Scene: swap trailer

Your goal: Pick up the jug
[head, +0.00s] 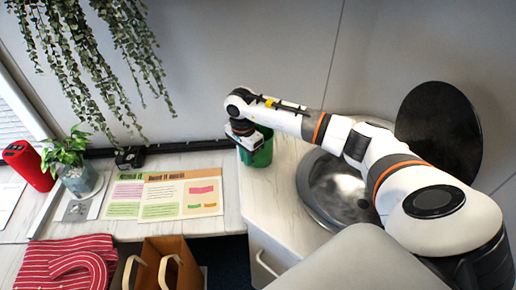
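A green vessel (262,155), which looks like the jug, stands on the pale counter against the back wall, left of the sink. My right arm reaches in from the right, and my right gripper (247,141) is over the vessel's upper left side. The gripper and wrist cover much of the vessel's top and left. The fingers are too small and hidden to tell whether they are open or shut on it. My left gripper is not in view.
A round metal sink (335,190) with a raised black lid (440,130) lies under my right arm. Printed sheets (165,198), a potted plant (68,160) and a red cylinder (28,165) are on the left. A brown bag (160,262) and striped cloth (65,262) are in front. Foliage hangs above.

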